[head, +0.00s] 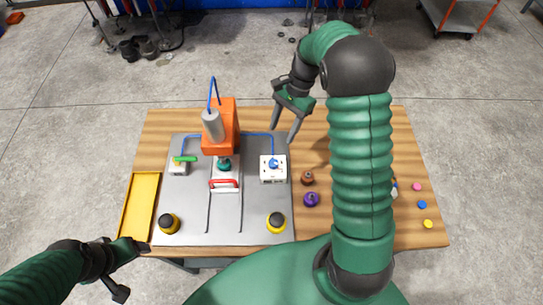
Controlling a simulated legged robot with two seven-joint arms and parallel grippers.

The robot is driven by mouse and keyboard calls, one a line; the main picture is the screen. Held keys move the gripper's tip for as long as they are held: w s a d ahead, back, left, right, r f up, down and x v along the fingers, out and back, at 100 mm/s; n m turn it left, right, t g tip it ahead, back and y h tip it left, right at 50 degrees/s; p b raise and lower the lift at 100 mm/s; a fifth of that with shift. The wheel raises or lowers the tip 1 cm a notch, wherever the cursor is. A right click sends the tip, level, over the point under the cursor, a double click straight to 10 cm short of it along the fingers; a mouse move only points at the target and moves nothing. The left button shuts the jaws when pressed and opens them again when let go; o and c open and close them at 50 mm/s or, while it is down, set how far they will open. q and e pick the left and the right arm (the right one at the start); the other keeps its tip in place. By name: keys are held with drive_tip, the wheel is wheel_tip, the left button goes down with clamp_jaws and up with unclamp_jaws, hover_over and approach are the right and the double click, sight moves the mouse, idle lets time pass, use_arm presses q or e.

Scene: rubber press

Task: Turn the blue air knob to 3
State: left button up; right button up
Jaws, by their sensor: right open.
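The blue air knob (273,164) sits on top of a white box (273,180) on the right part of the grey plate. A blue hose runs to it from the orange press (222,128). The knob's dial marks are too small to read. My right gripper (283,135) is open and empty, with its fingers pointing down beyond the knob and slightly right of it. It does not touch the knob. My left gripper (133,270) is open and empty at the table's front left corner, far from the knob.
A yellow tray (141,205) lies left. Brown and purple knobs (311,199) stand right of the plate. Small coloured discs (422,204) lie far right.

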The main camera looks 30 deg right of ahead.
drive_tip(key=p, duration=0.1)
hover_over(274, 161)
drive_tip(key=d, duration=0.1)
wheel_tip(274, 161, down, 6)
drive_tip(key=f, duration=0.4)
drive_tip(key=f+p, duration=0.1)
drive_tip(key=f, duration=0.1)
drive_tip(key=shift+d+f, duration=0.25)
drive_tip(key=shift+d, duration=0.05)
drive_tip(key=shift+a+f, duration=0.15)
drive_tip(key=shift+a, duration=0.4)
drive_tip(key=shift+a+r, duration=0.2)
drive_tip(key=shift+a, duration=0.35)
drive_tip(key=shift+c, duration=0.4)
drive_tip(key=shift+a, duration=0.1)
drive_tip(key=shift+c, duration=2.5)
drive_tip(key=shift+d, duration=0.65)
clamp_jaws()
use_arm(q)
drive_tip(key=shift+w+v, duration=0.25)
drive_tip(key=shift+v, duration=0.85)
